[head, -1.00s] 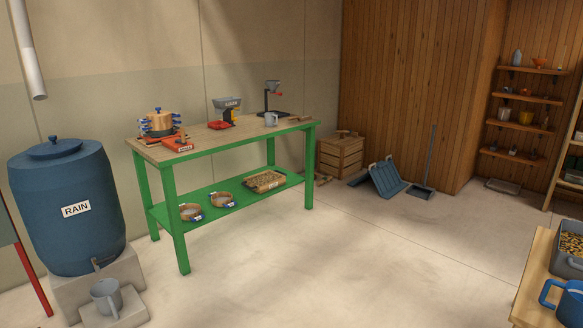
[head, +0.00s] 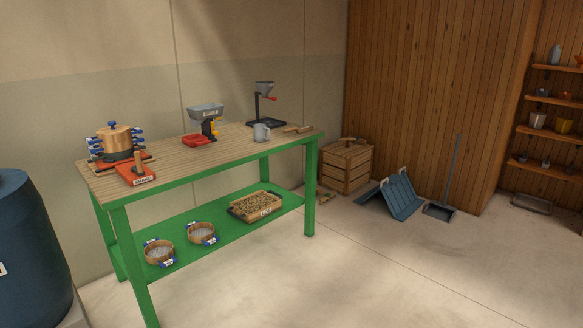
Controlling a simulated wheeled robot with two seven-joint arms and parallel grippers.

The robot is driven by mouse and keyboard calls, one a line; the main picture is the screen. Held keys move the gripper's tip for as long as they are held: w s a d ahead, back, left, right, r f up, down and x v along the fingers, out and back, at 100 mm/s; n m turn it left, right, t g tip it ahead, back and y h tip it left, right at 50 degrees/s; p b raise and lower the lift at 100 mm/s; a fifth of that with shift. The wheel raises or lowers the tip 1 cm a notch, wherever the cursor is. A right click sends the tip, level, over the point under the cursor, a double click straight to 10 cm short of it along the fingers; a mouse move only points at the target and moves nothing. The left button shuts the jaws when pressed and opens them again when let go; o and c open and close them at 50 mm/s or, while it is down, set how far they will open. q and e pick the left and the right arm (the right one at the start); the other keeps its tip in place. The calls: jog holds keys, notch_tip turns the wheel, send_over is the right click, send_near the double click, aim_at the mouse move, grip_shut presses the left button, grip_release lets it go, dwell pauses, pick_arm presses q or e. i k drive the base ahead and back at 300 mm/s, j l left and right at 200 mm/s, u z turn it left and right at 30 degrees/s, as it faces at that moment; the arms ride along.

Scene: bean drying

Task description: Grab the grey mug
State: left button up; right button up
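A grey mug (head: 261,132) stands upright on the wooden top of the green workbench (head: 178,165), near its front edge and right of the middle. A black stand with a grey funnel (head: 264,100) is behind it, and a wooden-handled tool (head: 298,129) lies to its right. Neither of my grippers shows in the head view.
On the bench are a pot (head: 115,141), a red tray with a handle (head: 136,172) and a grey-hopper grinder (head: 206,118). A blue barrel (head: 30,250) stands at the left.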

aim_at(260, 129)
jog(key=i, duration=3.4)
jog(key=z, duration=0.15)
